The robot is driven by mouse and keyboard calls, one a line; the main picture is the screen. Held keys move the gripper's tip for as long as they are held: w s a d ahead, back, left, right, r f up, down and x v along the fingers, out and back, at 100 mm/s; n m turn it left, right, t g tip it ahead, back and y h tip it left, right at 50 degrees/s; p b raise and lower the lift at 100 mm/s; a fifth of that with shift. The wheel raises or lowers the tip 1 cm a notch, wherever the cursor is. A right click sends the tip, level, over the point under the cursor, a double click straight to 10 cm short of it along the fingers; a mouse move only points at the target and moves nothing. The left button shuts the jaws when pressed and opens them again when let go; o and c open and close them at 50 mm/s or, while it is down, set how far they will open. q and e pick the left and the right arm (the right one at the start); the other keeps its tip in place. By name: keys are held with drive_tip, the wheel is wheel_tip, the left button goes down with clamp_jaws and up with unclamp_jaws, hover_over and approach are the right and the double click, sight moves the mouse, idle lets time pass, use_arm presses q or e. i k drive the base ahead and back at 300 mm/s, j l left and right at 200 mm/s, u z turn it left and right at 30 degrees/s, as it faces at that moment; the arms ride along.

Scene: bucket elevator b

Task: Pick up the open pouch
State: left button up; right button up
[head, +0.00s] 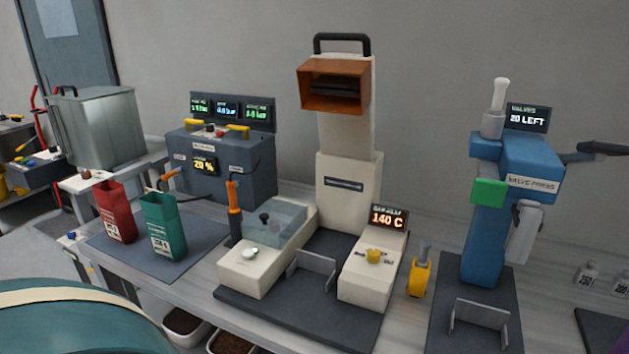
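Two upright pouches stand side by side on a dark mat (190,262) at the left of the bench. The red pouch (112,215) is on the left and the green pouch (163,230) is on the right, a little nearer. Both look open at the top, and both have pale printing on the front. I cannot tell from this view what is inside them. Neither of my grippers shows in the head view, and nothing is holding either pouch.
Behind the pouches are a blue-grey control box (225,175) and a metal bin (97,128). A cream sealing machine (345,190) reading 140 C stands right of them, then a blue valve press (485,235). A large teal rounded shape (70,325) fills the lower left.

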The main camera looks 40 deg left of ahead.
sight(160, 210)
drive_tip(key=u, duration=2.15)
